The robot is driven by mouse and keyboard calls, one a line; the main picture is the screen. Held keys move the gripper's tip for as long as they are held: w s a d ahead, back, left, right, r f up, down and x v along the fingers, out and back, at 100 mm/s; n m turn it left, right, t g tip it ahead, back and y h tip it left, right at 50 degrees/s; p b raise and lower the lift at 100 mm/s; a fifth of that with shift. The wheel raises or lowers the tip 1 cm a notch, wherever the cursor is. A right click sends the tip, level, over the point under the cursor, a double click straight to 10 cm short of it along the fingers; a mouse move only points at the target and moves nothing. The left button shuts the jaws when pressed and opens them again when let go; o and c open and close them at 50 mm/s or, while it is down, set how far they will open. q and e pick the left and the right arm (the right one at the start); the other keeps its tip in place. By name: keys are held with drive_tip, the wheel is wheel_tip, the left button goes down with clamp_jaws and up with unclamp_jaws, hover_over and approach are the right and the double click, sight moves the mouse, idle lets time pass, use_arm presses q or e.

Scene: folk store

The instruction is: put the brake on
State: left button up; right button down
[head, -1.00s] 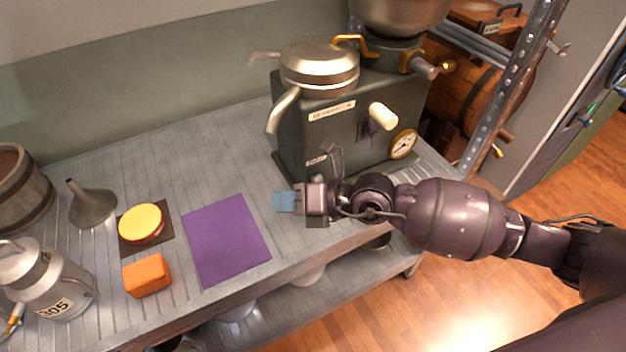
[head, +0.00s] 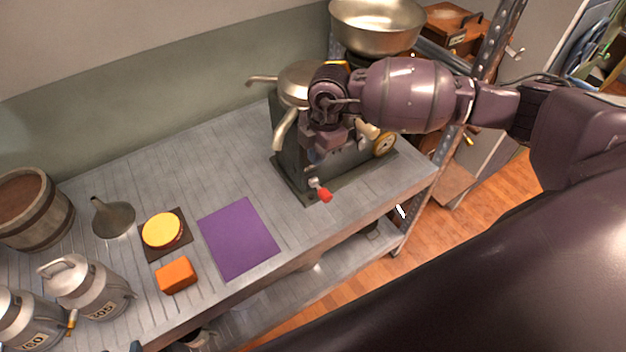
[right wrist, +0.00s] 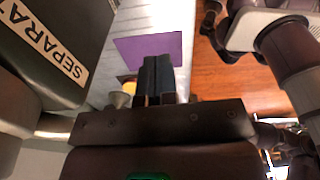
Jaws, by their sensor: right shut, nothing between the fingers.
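The dark green separator machine (head: 290,160) stands on the grey bench. A small lever with a red grip (head: 325,194) sticks out low at its front; I take it for the brake. My right gripper (head: 312,158) hangs just above that lever, close to the machine's front, and hides part of it. In the right wrist view its dark blue fingers (right wrist: 157,75) are together and empty. The lever does not show in that view. A small blue tip at the bottom edge of the head view may be my left gripper (head: 136,346); its state is not visible.
A purple mat (head: 238,238), an orange block (head: 176,275), a yellow disc (head: 162,230), a funnel (head: 113,217), a barrel (head: 35,208) and metal cans (head: 88,287) stand on the bench. The machine's spouts and a white crank grip crowd my forearm.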

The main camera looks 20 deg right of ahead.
hover_over(320, 195)
drive_tip(key=a, duration=0.1)
wheel_tip(320, 195, down, 9)
drive_tip(key=f, duration=0.3)
drive_tip(key=shift+s+d+f+m, duration=0.1)
drive_tip(key=shift+d+m, duration=0.2)
drive_tip(key=shift+d, duration=0.1)
drive_tip(key=shift+d+f, duration=0.25)
drive_tip(key=shift+f, duration=0.25)
